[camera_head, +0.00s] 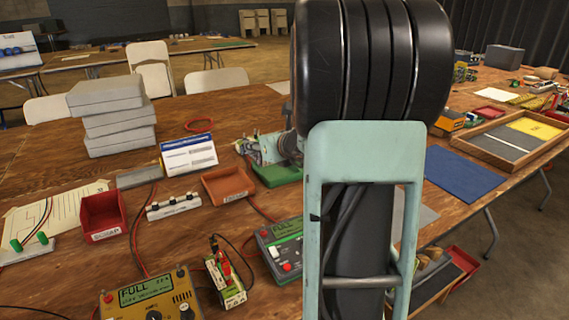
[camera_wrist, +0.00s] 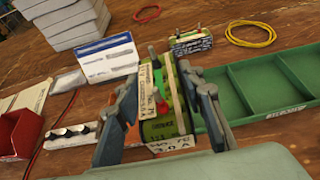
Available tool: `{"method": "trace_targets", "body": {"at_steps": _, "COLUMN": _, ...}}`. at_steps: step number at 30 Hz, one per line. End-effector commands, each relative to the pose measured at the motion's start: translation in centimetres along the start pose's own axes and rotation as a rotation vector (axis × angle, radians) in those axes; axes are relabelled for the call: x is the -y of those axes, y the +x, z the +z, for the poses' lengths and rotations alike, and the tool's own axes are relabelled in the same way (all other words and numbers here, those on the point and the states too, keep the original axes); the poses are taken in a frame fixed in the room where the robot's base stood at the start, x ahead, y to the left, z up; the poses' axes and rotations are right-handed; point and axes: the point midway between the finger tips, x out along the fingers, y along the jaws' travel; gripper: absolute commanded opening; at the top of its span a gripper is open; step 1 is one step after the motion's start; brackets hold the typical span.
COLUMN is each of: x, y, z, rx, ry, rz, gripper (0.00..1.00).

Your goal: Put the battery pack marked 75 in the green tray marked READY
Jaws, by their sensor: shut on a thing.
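My gripper (camera_wrist: 163,98) is shut on a green and black battery pack (camera_wrist: 166,131), with blue-grey fingers on both sides. The pack has white labels; one seems to read 75, but the print is small. A red and a green terminal show on it. The green tray (camera_wrist: 262,120) is to the right of the held pack in the wrist view, and its inside looks empty where visible. Its label is too small to read surely. In the head view, only part of the green tray (camera_head: 277,174) shows behind my arm. Whether the pack is clear of the table is hard to tell.
Another pack (camera_wrist: 191,42) stands behind the tray, near a yellow cable loop (camera_wrist: 251,34). A pack with clips (camera_head: 225,280) stands between two chargers (camera_head: 150,298) (camera_head: 281,249) reading FULL. An orange tray (camera_head: 228,186), red bin (camera_head: 103,215) and white-blue sign (camera_head: 188,155) are nearby.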

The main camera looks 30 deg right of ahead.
Motion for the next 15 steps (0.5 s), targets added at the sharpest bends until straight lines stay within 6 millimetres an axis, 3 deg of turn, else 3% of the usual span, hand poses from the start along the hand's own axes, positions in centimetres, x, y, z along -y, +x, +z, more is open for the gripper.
{"method": "trace_targets", "body": {"at_steps": 9, "x": 4.9, "y": 4.9, "z": -1.0, "rx": 0.004, "ry": -0.002, "rz": 0.001, "gripper": 0.00}}
{"method": "trace_targets", "body": {"at_steps": 15, "x": 6.8, "y": 7.8, "z": -3.5, "rx": 0.005, "ry": -0.001, "rz": 0.003, "gripper": 0.00}}
